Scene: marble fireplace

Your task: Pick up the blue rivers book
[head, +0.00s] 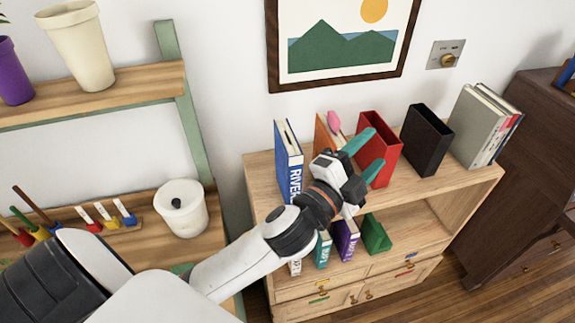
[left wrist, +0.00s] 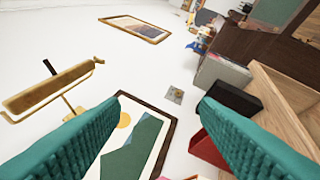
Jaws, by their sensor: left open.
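The blue rivers book (head: 288,165) stands upright at the left end of the wooden shelf's top, its spine with white letters facing out. My left gripper (head: 363,155) is open and empty. It is above the shelf top to the right of the book, in front of the red holder, apart from the book. In the left wrist view its two teal fingers (left wrist: 160,140) are spread wide, with the wall and picture beyond. The book is not seen in that view. My right gripper is not in view.
On the shelf top (head: 405,187) stand a red holder (head: 384,138), a black holder (head: 428,140) and grey books (head: 475,128). An orange book (head: 325,136) is beside the blue one. Smaller books, including a purple one (head: 346,240), stand below. A white pot (head: 181,210) is left.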

